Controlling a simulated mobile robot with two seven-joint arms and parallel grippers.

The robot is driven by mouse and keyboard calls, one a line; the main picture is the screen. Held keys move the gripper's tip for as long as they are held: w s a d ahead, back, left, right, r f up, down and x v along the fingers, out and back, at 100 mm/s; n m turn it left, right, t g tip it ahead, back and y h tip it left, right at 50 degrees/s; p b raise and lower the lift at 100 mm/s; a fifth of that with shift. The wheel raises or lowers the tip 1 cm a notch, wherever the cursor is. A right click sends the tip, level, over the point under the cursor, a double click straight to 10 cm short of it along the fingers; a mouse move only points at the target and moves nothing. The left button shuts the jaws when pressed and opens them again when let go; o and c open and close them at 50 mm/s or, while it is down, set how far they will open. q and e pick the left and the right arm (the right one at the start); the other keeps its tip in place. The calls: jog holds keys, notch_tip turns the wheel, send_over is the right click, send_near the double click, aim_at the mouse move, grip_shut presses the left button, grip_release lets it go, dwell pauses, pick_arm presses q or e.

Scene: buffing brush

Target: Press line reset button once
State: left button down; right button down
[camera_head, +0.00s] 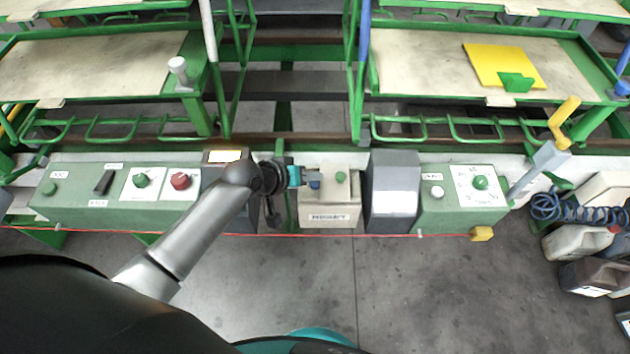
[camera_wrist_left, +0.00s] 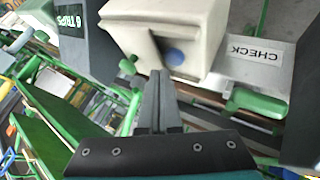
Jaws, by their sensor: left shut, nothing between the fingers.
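A beige control box (camera_head: 330,212) stands in the middle of the panel row, with a dark label on its front that I cannot read surely. A blue button (camera_head: 315,184) and a green button (camera_head: 340,177) sit on its top. My left gripper (camera_head: 303,177) is shut and empty, at the box's left edge beside the blue button. In the left wrist view the shut fingertips (camera_wrist_left: 158,74) are just below and left of the blue button (camera_wrist_left: 174,57); I cannot tell whether they touch it. No button's label reads clearly as line reset. My right gripper is not in view.
Green panels with a red knob (camera_head: 180,181) and a green knob (camera_head: 480,182) flank the box. A dark grey housing (camera_head: 393,184) stands close on its right. A red cord (camera_head: 390,236) runs along the front. A yellow handle (camera_head: 564,122) stands at right.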

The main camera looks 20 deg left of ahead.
pick_arm(q)
jog(key=shift+f, duration=0.1)
dwell(0.7)
jog(key=shift+f, duration=0.35)
jog(key=shift+f, duration=0.35)
dwell(0.4)
jog(key=shift+s+f+b, duration=0.25)
jog(key=shift+f+b, duration=0.2)
jog(key=shift+f, duration=0.05)
dwell(0.4)
jog(key=shift+a+r+p, duration=0.15)
jog(key=shift+r+p, duration=0.6)
jog(key=shift+p, duration=0.2)
jog(key=shift+r, duration=0.15)
jog(key=shift+w, duration=0.1)
